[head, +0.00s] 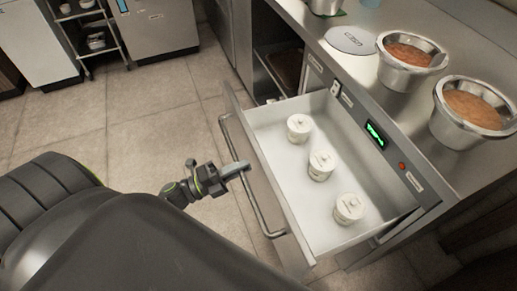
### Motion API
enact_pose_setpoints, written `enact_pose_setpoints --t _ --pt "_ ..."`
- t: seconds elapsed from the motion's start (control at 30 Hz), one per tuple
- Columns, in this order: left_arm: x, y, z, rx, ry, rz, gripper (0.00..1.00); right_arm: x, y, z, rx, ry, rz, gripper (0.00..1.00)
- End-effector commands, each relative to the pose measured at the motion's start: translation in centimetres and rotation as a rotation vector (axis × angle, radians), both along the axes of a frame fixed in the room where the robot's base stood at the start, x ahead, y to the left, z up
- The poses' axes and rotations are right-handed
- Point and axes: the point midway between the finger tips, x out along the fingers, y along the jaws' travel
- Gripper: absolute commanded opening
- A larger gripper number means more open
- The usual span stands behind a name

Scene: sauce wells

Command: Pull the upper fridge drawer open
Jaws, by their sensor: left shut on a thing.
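The upper fridge drawer (292,225) stands pulled out from the steel counter, its white inside open to view. Three white lidded tubs stand in it: one at the back left (299,128), one in the middle (321,166) and one at the front right (348,209). A long bar handle (262,208) runs along the drawer's front. My left gripper (238,169) is shut on this handle near its middle; the fingers hide a short part of the bar. My right gripper is not in view.
On the counter (345,72) above stand two steel wells with orange-brown sauce (408,54) (472,108) and a round grey lid (350,40). A green display (375,135) sits on the counter's front panel. The tiled floor (150,115) left of the drawer is clear.

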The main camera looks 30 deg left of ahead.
Motion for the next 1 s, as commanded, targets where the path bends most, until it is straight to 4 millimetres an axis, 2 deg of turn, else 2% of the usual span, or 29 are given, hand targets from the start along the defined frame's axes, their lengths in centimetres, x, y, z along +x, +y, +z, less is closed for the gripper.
enact_pose_setpoints --t 0.03,0.23,0.5,0.7,0.73,0.83,0.87,1.0 --pt "-0.7 0.5 -0.3 0.004 0.006 0.001 0.0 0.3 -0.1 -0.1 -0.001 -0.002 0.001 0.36" --pt "-2.1 1.6 -0.2 0.002 0.005 0.001 0.0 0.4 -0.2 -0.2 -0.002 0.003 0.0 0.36" --pt "-2.5 1.9 -0.2 0.002 0.003 0.001 0.0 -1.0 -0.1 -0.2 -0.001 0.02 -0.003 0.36" --pt "-2.5 1.9 -0.2 0.002 0.003 0.001 0.0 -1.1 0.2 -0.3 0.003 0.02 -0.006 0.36" --pt "-2.5 1.9 -0.2 0.002 0.003 0.001 0.16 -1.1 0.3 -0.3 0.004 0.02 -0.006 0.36" --pt "-2.5 1.9 -0.1 0.002 0.002 0.001 0.29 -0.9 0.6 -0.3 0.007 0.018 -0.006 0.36" --pt "-2.5 1.9 -0.1 0.002 0.002 0.001 0.32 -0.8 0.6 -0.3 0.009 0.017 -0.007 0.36" --pt "-2.4 1.9 -0.1 0.0 0.001 0.001 0.32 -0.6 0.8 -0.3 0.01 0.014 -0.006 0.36"
